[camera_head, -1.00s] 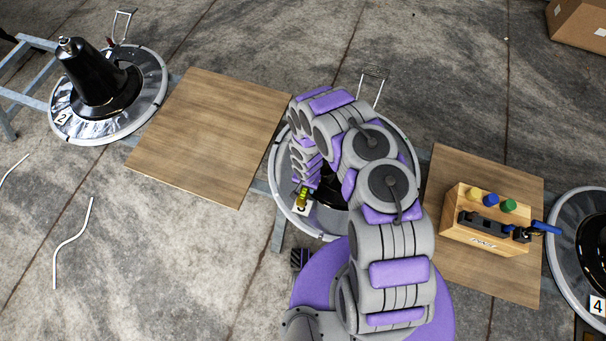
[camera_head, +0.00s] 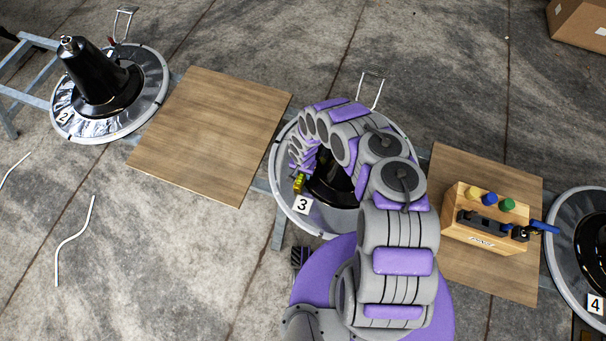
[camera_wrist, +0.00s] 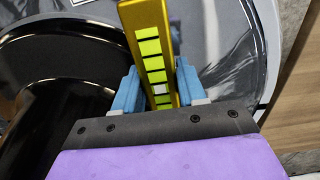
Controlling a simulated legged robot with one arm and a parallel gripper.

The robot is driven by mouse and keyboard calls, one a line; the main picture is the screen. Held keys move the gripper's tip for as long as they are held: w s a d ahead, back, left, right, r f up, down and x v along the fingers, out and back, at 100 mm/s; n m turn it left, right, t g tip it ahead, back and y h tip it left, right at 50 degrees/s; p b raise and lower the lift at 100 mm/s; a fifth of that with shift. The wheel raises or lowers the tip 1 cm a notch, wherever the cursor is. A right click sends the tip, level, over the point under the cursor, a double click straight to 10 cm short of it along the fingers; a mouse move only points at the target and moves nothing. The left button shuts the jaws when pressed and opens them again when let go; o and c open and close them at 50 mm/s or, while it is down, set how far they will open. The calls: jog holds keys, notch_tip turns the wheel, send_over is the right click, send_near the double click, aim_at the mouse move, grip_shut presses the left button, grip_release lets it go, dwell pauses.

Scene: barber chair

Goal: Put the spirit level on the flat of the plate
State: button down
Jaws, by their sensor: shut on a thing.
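The spirit level (camera_wrist: 148,35) is a yellow bar with bright green windows. In the wrist view my gripper (camera_wrist: 156,88) has its blue fingers shut on both sides of it. The level also shows as a small yellow piece (camera_head: 299,183) in the head view. The plate (camera_head: 288,208) is the shiny round disc marked 3, with a black central column (camera_wrist: 40,75). My gripper holds the level over the plate's flat, beside the column. I cannot tell whether the level touches the surface. My arm hides part of the plate in the head view.
A bare wooden board (camera_head: 215,135) lies left of the plate. Another board (camera_head: 460,260) on the right bears a wooden tool block (camera_head: 480,238). Plate 2 (camera_head: 140,112) is at far left, plate 4 (camera_head: 565,235) at far right. A wire handle (camera_head: 372,88) rises behind plate 3.

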jog(key=shift+w+f, duration=0.1)
jog(key=shift+f, duration=0.55)
jog(key=shift+f, duration=0.1)
jog(key=c, duration=0.6)
grip_release()
jog(key=shift+c, duration=0.2)
